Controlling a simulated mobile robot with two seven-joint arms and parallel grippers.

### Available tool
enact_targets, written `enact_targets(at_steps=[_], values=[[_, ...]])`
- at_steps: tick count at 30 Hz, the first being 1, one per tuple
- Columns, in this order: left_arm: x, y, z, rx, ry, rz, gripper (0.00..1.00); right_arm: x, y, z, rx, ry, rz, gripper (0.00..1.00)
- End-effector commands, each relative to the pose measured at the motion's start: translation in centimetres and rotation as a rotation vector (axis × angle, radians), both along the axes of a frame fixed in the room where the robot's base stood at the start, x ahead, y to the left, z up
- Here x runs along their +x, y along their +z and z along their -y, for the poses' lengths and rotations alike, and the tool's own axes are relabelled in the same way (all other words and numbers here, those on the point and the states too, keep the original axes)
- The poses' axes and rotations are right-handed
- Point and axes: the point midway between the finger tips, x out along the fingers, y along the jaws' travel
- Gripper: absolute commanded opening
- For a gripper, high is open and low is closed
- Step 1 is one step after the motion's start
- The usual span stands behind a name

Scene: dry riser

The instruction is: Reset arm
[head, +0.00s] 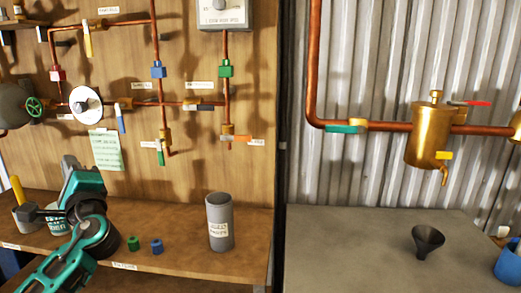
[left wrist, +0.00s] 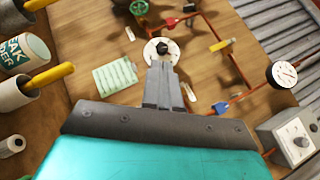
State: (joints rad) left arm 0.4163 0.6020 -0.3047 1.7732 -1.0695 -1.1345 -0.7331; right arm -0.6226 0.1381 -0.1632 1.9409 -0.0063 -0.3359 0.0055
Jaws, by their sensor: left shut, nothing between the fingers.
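My left arm (head: 92,235), teal and dark grey, reaches in from the lower left in the head view, above the left part of the wooden bench. In the left wrist view, the fingers of my left gripper (left wrist: 162,68) are together, with nothing between them. They overlap the lower edge of the white round disc (left wrist: 163,50) on the wooden panel; I cannot tell the gap. The disc also shows in the head view (head: 86,104), apart from my arm. My right gripper is not in view.
The wooden bench (head: 185,262) holds a grey cylinder (head: 219,228), a green fitting (head: 133,243) and a blue one (head: 156,246). Cups stand beside my left arm. The grey table (head: 340,245) holds a black funnel (head: 427,240). Copper pipes line the walls.

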Motion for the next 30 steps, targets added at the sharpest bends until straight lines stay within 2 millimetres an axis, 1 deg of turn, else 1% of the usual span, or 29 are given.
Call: enact_targets(at_steps=[1,2,3,4,5,6,8,9,11,12,14,15,17,18,20,21,23,24,26,27,28,30], values=[[0.2,-3.0,0.4,-0.051,-0.061,-0.042,0.00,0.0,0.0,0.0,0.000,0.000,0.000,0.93],[0.2,-4.7,0.7,-0.087,-0.098,-0.064,0.00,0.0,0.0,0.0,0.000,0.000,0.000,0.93],[0.2,-7.0,1.2,-0.138,-0.148,-0.093,0.00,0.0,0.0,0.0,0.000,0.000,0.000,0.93],[0.1,-8.9,1.5,-0.183,-0.186,-0.115,0.00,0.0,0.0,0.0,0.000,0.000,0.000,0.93],[-0.1,-10.9,2.0,-0.232,-0.225,-0.138,0.00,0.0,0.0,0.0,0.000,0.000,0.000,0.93],[-0.6,-13.7,2.7,-0.305,-0.278,-0.169,0.00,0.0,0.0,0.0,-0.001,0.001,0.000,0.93],[-1.8,-17.9,3.8,-0.429,-0.353,-0.214,0.00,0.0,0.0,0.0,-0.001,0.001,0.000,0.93],[-2.8,-20.6,4.7,-0.520,-0.399,-0.241,0.00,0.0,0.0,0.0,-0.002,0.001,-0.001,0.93],[-4.7,-24.6,6.1,-0.667,-0.458,-0.277,0.00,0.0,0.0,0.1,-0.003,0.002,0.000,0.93],[-6.3,-27.1,7.1,-0.771,-0.489,-0.299,0.00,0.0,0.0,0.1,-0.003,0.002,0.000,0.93],[-8.8,-30.3,8.5,-0.929,-0.524,-0.322,0.00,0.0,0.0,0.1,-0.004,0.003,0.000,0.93],[-10.4,-32.1,9.4,-1.030,-0.540,-0.330,0.00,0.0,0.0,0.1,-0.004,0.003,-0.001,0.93],[-12.8,-34.3,10.6,-1.170,-0.551,-0.338,0.00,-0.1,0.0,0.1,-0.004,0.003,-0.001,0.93],[-14.4,-35.4,11.3,-1.259,-0.552,-0.339,0.00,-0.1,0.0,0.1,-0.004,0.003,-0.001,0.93],[-16.5,-36.8,12.3,-1.381,-0.548,-0.334,0.00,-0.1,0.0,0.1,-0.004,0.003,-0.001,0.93],[-18.0,-37.6,12.9,-1.458,-0.540,-0.329,0.00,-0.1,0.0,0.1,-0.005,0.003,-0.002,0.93],[-20.0,-38.6,13.7,-1.568,-0.524,-0.317,0.00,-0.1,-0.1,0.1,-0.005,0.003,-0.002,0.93],[-21.3,-39.2,14.2,-1.637,-0.511,-0.308,0.00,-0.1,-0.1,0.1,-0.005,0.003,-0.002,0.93],[-23.2,-39.8,14.9,-1.739,-0.487,-0.289,0.00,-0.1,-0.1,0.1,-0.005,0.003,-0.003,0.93],[-24.4,-40.1,15.3,-1.805,-0.468,-0.274,0.00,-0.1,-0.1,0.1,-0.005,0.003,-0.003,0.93],[-24.0,-40.1,16.1,-1.827,-0.468,-0.244,0.00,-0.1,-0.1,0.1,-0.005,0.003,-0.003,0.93],[-23.9,-40.2,17.5,-1.874,-0.454,-0.196,0.00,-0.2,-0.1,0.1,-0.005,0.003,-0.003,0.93]])
